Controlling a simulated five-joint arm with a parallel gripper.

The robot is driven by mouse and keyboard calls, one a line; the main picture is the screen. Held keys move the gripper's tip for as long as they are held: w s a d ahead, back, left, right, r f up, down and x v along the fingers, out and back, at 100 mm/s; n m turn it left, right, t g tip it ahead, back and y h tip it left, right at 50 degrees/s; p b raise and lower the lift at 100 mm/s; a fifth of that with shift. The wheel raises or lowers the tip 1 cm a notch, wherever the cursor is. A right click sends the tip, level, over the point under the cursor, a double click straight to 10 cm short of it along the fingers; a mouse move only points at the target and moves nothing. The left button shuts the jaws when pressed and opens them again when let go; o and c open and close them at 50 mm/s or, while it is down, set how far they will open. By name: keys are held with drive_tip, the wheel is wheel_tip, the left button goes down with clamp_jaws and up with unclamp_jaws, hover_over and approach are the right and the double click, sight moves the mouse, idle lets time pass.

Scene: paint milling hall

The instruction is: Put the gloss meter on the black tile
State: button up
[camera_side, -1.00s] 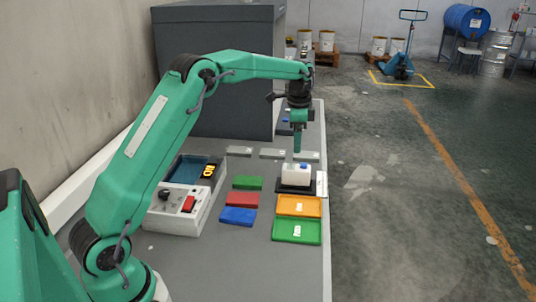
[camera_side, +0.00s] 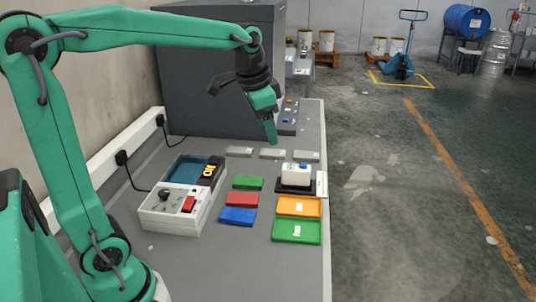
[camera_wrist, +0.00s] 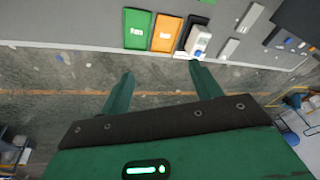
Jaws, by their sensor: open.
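The gloss meter (camera_side: 296,173), a white box with a blue button on top, sits on the black tile (camera_side: 283,189) at the table's right edge. In the wrist view, the gloss meter (camera_wrist: 198,41) stands at the top, with the dark tile (camera_wrist: 183,38) showing beside it. My gripper (camera_side: 272,140) is above and behind the meter in the side view, tilted and apart from it. In the wrist view, the two green fingers of my gripper (camera_wrist: 160,72) are spread with nothing between them.
An orange tray (camera_side: 299,206) and a green tray (camera_side: 297,231) lie in front of the tile. Several grey blocks (camera_side: 273,155) lie behind. A large dark cabinet (camera_side: 215,75) stands behind.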

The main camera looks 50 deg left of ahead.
drive_tip(key=s+d+f+n+t, duration=0.1)
drive_tip(key=s+d+f+n, duration=0.1)
drive_tip(key=s, duration=0.6)
drive_tip(key=s+d+f+n+t, duration=0.1)
drive_tip(key=s+f+n, duration=0.1)
drive_tip(key=s, duration=0.7)
drive_tip(key=shift+d+f, duration=0.2)
drive_tip(key=shift+d, duration=0.2)
